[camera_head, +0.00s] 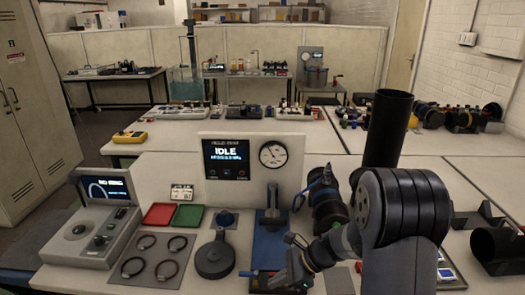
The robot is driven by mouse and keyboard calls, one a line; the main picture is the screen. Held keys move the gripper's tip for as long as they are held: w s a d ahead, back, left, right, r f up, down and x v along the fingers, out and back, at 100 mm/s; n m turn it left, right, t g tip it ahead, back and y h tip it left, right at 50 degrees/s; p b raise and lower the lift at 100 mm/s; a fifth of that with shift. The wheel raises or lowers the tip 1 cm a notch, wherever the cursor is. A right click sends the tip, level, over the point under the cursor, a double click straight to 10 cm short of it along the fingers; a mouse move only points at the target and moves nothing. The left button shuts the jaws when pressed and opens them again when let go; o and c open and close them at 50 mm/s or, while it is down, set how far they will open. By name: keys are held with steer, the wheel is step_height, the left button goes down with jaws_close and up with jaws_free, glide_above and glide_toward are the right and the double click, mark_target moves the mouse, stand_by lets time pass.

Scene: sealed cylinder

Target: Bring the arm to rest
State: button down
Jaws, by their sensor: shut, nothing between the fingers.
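My arm reaches in from the right and bends down to the left over the front of the bench.
A console with a screen (96,215) and a panel with rings (155,258) stand left. A red tray (159,214) and green tray (188,216) lie near a display reading IDLE (226,160) with a gauge (273,154). A black cylinder on a cradle (497,248) is at right.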

steer(key=shift+d, duration=1.15)
steer(key=s+d+r+n+h+p, duration=0.1)
steer(key=s+d+r, duration=0.3)
steer(key=d+r, duration=0.3)
steer(key=shift+d+r+n, duration=0.25)
steer(key=shift+r+n, duration=0.15)
steer(key=shift+r, duration=1)
